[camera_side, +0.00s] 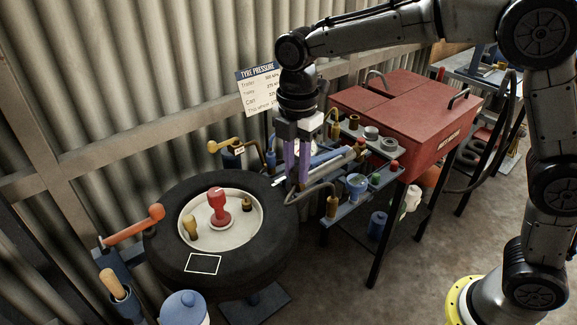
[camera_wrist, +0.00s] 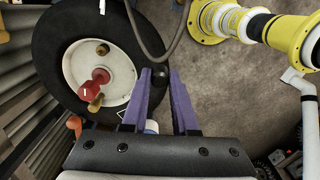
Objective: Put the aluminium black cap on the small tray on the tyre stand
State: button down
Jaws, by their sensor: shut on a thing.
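My gripper (camera_side: 297,183) is above the gap between the tyre and the red cabinet, with its purple fingers pointing down. In the wrist view the fingertips (camera_wrist: 160,73) are closed on a small dark piece, apparently the black cap (camera_wrist: 160,71). The tyre (camera_side: 165,268) lies flat on a stand, left of my gripper. A dark square with a white outline (camera_side: 203,263) sits on its near side. It may be the small tray; no other tray shows clearly on the stand.
The white wheel centre (camera_side: 225,236) holds a red knobbed piece (camera_side: 217,205) and brass pieces (camera_side: 190,227). A hose (camera_side: 312,192) curves close to my gripper. The red cabinet (camera_side: 405,115) and its side shelf, with several caps and fittings, stand right. An orange-handled tool (camera_side: 135,226) is left of the tyre.

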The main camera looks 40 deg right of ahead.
jog(key=shift+s+d+r, duration=0.1)
jog(key=shift+s, duration=0.15)
jog(key=shift+m, duration=0.5)
jog(key=shift+s+f+m, duration=0.15)
jog(key=shift+f+m, duration=0.2)
jog(key=shift+m, duration=0.15)
jog(key=s+d+f+m, duration=0.1)
jog(key=s+d+m, duration=0.35)
jog(key=d, duration=0.45)
jog(key=s+d+m, duration=0.4)
jog(key=d+m, duration=0.2)
jog(key=d, duration=0.2)
jog(key=s+d+f+m, duration=0.1)
jog(key=s+d+m, duration=0.4)
jog(key=d, duration=0.4)
send_over(384, 176)
jog(key=f, duration=0.8)
jog(key=shift+s+f, duration=0.35)
jog(key=shift+w+d+f, duration=0.1)
jog(key=shift+w+f, duration=0.1)
jog(key=shift+f, duration=0.8)
jog(key=shift+w+f, duration=0.15)
jog(key=shift+f, duration=0.85)
jog(key=shift+f, duration=0.15)
